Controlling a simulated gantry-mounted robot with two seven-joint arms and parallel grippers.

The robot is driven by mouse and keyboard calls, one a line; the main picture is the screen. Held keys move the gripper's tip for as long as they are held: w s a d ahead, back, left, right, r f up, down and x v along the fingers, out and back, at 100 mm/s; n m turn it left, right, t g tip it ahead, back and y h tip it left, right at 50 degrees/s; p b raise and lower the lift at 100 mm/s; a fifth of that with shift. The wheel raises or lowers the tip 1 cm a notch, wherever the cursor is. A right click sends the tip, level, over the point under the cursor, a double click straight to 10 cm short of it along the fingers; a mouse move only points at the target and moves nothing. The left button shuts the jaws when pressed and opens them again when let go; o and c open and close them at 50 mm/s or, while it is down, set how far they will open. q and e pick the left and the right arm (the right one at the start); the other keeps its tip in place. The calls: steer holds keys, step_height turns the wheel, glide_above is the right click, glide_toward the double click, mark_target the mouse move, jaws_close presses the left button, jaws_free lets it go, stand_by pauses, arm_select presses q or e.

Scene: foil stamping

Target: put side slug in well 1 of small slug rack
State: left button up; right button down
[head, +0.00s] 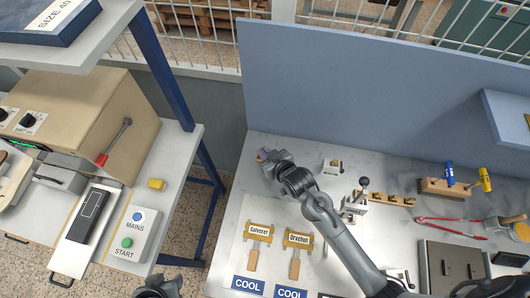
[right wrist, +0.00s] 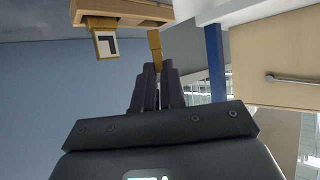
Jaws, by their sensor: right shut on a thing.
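My right gripper (head: 264,156) is at the back left of the bench, its arm reaching in from the lower right. In the right wrist view its dark fingers (right wrist: 156,88) are shut on a narrow brass slug (right wrist: 155,46), which I take as the side slug. The slug's far end is close beside a wooden block (right wrist: 128,9), apparently the small slug rack; I cannot tell whether they touch. Another brass slug (right wrist: 106,43) with a dark corner mark stands in the block. In the head view these are mostly hidden. My left gripper (head: 160,288) is cut by the bottom edge; its jaws are unclear.
A white block (head: 333,167) stands right of the right gripper. A wooden strip with brass pieces (head: 386,198) lies farther right, near a small press (head: 357,203). Two labelled brass-headed tools (head: 258,235) lie in front. A blue panel (head: 345,90) closes the back.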

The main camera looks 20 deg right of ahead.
steer(key=shift+f, duration=0.4)
steer(key=c, duration=1.2)
jaws_free()
steer(key=shift+r, duration=0.5)
steer(key=v, duration=1.2)
steer(key=shift+f, duration=0.1)
